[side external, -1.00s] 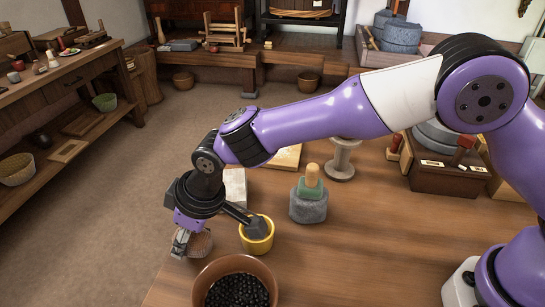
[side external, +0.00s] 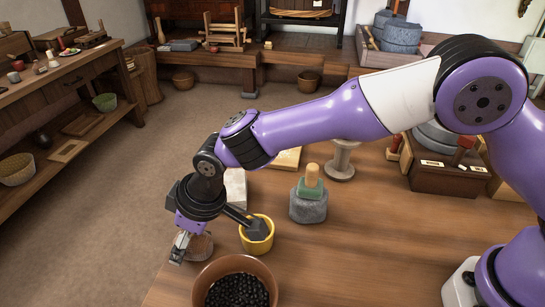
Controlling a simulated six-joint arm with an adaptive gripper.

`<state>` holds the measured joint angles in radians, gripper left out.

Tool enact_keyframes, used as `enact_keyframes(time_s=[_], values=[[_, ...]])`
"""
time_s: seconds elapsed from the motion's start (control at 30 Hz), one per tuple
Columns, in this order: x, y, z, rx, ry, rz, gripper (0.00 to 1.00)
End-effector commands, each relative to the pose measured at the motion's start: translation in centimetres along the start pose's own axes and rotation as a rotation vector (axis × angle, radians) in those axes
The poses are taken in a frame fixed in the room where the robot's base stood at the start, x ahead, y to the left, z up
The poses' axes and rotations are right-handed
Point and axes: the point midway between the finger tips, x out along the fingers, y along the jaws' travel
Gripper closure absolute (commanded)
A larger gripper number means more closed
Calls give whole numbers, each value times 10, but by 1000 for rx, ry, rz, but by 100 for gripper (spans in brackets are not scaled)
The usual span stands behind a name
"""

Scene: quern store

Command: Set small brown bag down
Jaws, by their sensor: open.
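A small brown rounded thing (side external: 203,246), which looks like the small brown bag, is at the left end of the wooden table (side external: 395,245). It sits just behind the brown bowl of dark beads. My gripper (side external: 179,254) is open and points down at its left side. The fingers and wrist hide part of the brown thing. I cannot tell whether a finger touches it.
A brown bowl (side external: 204,284) of dark beads stands in front, close to my gripper. A yellow pot (side external: 267,235) with a dark grey tool is to the right. The table's front right is clear.

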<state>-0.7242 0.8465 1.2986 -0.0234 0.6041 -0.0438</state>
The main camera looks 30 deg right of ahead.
Motion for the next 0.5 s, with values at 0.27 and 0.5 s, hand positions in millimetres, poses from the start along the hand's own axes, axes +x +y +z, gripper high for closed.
enact_keyframes(time_s=[0.27,0.5], values=[[-58,0,-1,0,6,0,14],[-104,0,-1,0,4,0,14]])
